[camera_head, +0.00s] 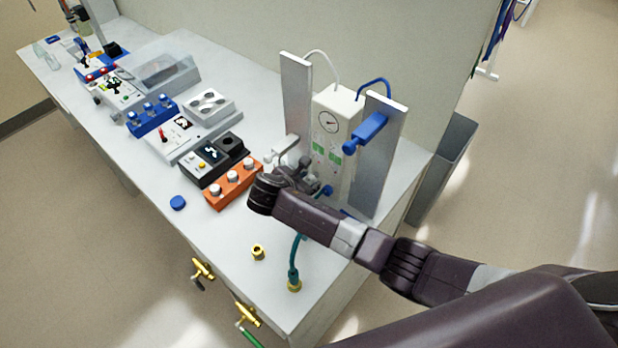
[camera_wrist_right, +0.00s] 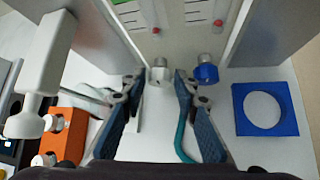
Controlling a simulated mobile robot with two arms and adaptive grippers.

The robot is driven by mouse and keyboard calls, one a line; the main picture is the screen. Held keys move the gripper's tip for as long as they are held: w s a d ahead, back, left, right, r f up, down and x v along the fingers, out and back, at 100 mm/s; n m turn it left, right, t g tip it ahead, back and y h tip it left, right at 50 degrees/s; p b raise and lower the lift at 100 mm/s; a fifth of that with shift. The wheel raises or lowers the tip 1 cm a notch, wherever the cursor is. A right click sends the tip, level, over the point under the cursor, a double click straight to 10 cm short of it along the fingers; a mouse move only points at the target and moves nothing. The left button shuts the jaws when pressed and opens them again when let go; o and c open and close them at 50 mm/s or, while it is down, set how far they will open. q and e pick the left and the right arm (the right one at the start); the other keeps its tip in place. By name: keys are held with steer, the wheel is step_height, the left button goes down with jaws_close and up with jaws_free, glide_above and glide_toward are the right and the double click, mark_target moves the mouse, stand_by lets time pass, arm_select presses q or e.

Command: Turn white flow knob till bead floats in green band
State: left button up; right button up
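A white flow panel (camera_head: 337,110) with a gauge and green bands (camera_head: 319,149) stands between two upright grey plates. In the right wrist view, two flow tubes show red beads (camera_wrist_right: 155,30) low down. The white knob (camera_wrist_right: 160,74) is under the left tube and the blue knob (camera_wrist_right: 206,73) under the right one. My right gripper (camera_wrist_right: 160,84) is open. Its fingers point at the panel, one on each side of the white knob, with gaps showing. In the head view my right gripper (camera_head: 310,182) partly hides the panel's base. My left gripper is out of view.
A white handle (camera_wrist_right: 45,60) juts out at left in the wrist view. A blue bracket with a round hole (camera_wrist_right: 262,108) lies at right. A teal hose (camera_head: 294,262) rises below my arm. An orange box with knobs (camera_head: 233,184) stands left of the gripper.

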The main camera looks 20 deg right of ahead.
steer(key=shift+w+d+f, duration=0.15)
steer(key=shift+w+f, duration=0.1)
steer(key=shift+c, duration=0.2)
jaws_close()
steer(key=shift+s+f, duration=0.1)
